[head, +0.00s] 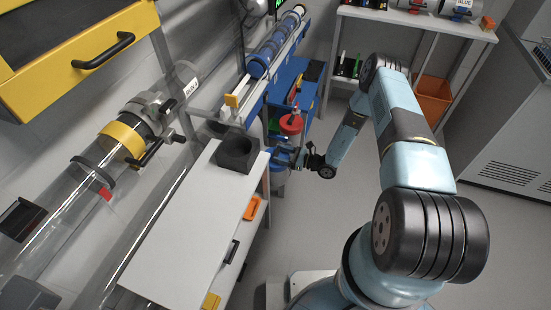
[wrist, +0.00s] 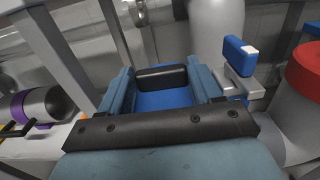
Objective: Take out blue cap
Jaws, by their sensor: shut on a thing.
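My gripper (wrist: 165,88) is shut on a blue part (wrist: 166,101) with a rounded black bar (wrist: 162,77) across its far end. The two blue-grey fingers stand on either side of it. I cannot tell from this view whether this part is the blue cap. In the head view my gripper (head: 296,158) is small and partly hidden by my wrist, beside the red-topped cylinder (head: 291,123) and right of the worktop; the held part is not clear there.
In the wrist view a blue-handled valve (wrist: 240,56) and a red lid (wrist: 304,70) are close on the right. The white worktop (head: 190,225) carries a black block (head: 237,152). Clear tubes line the left wall. An orange bin (head: 432,97) stands behind my arm. The floor at right is free.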

